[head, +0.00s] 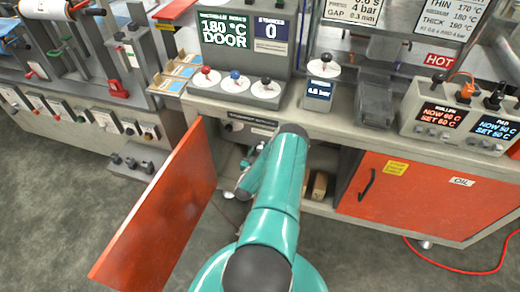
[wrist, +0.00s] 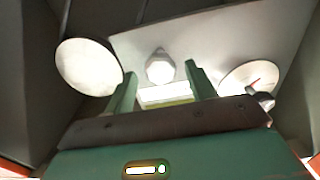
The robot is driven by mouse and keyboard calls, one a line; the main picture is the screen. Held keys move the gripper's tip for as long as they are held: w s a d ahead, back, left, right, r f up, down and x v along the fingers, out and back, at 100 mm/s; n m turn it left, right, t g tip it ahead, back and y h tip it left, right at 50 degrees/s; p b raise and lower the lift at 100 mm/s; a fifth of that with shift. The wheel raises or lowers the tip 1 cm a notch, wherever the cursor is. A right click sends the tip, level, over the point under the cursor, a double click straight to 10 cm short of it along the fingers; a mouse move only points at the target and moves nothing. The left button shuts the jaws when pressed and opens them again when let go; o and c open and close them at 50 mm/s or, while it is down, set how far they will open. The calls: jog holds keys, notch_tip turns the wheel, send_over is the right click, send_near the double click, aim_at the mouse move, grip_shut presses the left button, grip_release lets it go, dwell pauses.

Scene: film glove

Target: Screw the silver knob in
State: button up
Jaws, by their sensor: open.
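A pale, faceted knob (wrist: 160,66), which looks like the silver knob, sits on a light panel (wrist: 215,45) in the wrist view. My gripper (wrist: 160,82) is open, with one green finger low on each side of the knob. The fingertips appear just short of it or level with its lower edge; I cannot tell the depth. Nothing is held between the fingers. In the head view my teal arm reaches into the open cabinet (head: 232,160) under the bench, and the knob and fingertips are hidden there.
The cabinet's orange door (head: 165,215) stands open at left. A closed orange door (head: 430,200) is at right.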

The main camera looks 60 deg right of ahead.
jog(key=shift+w+d, duration=0.15)
jog(key=shift+d, duration=0.5)
jog(key=shift+w+d, duration=0.15)
jog(key=shift+d, duration=0.45)
jog(key=c, duration=1)
jog(key=shift+o, duration=0.2)
